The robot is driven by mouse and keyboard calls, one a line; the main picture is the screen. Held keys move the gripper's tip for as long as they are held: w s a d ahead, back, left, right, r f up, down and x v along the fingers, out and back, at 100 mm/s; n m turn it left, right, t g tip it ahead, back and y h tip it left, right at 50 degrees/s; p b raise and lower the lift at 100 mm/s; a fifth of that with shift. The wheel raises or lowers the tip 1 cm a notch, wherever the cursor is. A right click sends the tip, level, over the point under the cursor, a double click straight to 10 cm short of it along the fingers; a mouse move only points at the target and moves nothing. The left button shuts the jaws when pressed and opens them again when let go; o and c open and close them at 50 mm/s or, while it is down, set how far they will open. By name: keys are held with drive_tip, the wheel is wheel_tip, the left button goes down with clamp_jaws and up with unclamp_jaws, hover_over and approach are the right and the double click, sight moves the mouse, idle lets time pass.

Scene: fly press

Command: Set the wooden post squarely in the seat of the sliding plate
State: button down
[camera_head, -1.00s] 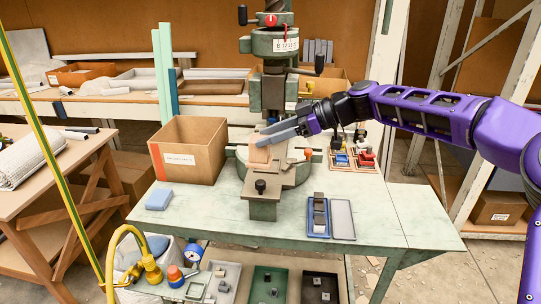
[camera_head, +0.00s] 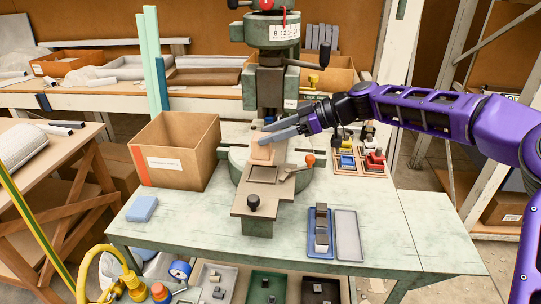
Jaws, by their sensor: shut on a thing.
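The wooden post (camera_head: 262,153) is a pale, pinkish block standing upright in front of the press column. My gripper (camera_head: 268,136) reaches in from the right, its long grey fingers shut on the post near its top. The sliding plate (camera_head: 252,207) extends toward the front of the press, with a dark knob (camera_head: 254,202) at its near end. A dark-rimmed square seat (camera_head: 264,174) shows in the plate, just in front of the post in the picture. I cannot tell whether the post's foot touches the plate or hangs above it.
A cardboard box (camera_head: 178,163) stands left of the press. An orange-tipped lever (camera_head: 308,160) lies close to the seat's right. A blue block (camera_head: 142,209), a grey tray (camera_head: 347,234) and parts trays (camera_head: 375,162) sit on the bench. The bench's front left is mostly clear.

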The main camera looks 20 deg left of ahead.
sight(271, 152)
drive_tip(key=shift+f, duration=2.7)
drive_tip(key=shift+c, duration=1.2)
unclamp_jaws()
drive_tip(key=shift+w, duration=0.1)
drive_tip(key=v, duration=1.2)
